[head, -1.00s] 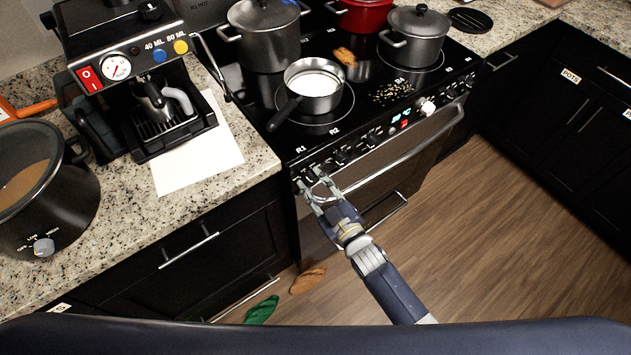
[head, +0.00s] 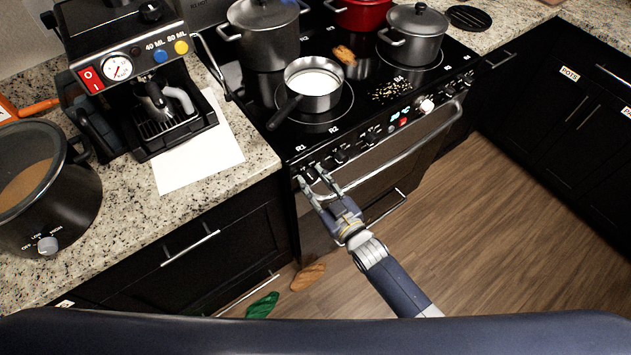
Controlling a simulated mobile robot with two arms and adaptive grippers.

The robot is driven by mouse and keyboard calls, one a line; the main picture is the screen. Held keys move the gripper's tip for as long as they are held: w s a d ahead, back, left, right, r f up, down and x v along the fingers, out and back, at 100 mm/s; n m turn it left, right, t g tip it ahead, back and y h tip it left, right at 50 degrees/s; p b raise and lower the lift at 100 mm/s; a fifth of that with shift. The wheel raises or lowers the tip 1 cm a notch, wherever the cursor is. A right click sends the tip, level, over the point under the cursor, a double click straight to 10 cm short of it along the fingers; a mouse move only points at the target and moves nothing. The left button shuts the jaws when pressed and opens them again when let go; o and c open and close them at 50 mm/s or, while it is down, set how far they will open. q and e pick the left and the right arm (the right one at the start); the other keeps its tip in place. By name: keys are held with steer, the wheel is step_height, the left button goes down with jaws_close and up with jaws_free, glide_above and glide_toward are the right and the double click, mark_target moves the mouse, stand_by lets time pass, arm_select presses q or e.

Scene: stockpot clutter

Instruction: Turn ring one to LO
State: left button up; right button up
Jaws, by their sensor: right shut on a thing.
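The black stove (head: 285,135) has a row of dark knobs along its front panel, with ring labels R1 (head: 300,148) and R2 (head: 333,130) on the cooktop. My right gripper (head: 310,175) reaches the left end of this row from below and is shut on the leftmost knob (head: 310,173), one finger on each side. The fingers largely hide that knob, and its setting cannot be read. My left gripper is not in view.
A saucepan (head: 313,88) of white liquid stands on the cooktop, its handle pointing front-left. Pots stand behind it. The oven handle (head: 400,147) runs right of my gripper. A green mitt (head: 262,306) and a brown one (head: 308,277) lie on the floor.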

steer(key=o, duration=1.1)
steer(key=shift+c, duration=0.2)
steer(key=shift+s, duration=0.1)
steer(key=f+v, duration=0.1)
steer(key=v, duration=1)
steer(key=shift+s+d+r, duration=0.25)
steer(key=shift+s+r, duration=0.1)
steer(key=shift+r, duration=0.15)
steer(key=s+d+f+m+g+h, duration=0.15)
steer(key=s+d+f, duration=0.25)
steer(key=f, duration=0.6)
steer(key=s+d+f+m+g+h, duration=0.1)
steer(key=s+d+f+g+h, duration=0.25)
steer(key=f, duration=0.55)
steer(key=s+d+f+m+g+h, duration=0.15)
steer(key=s+d+f, duration=0.3)
steer(key=f, duration=0.55)
steer(key=s+d+f+g, duration=0.1)
steer(key=s+f+g, duration=0.1)
steer(key=s+f, duration=0.2)
steer(key=s+d+f+m+g+h+b, duration=0.1)
steer(key=s+f, duration=0.3)
steer(key=s, duration=0.7)
steer(key=s+d+f+m+g+h, duration=0.1)
steer(key=s+d+f+g, duration=0.2)
steer(key=s, duration=0.5)
steer(key=shift+d+f+g, duration=0.25)
steer(key=shift+f+g, duration=0.25)
steer(key=shift+g, duration=0.05)
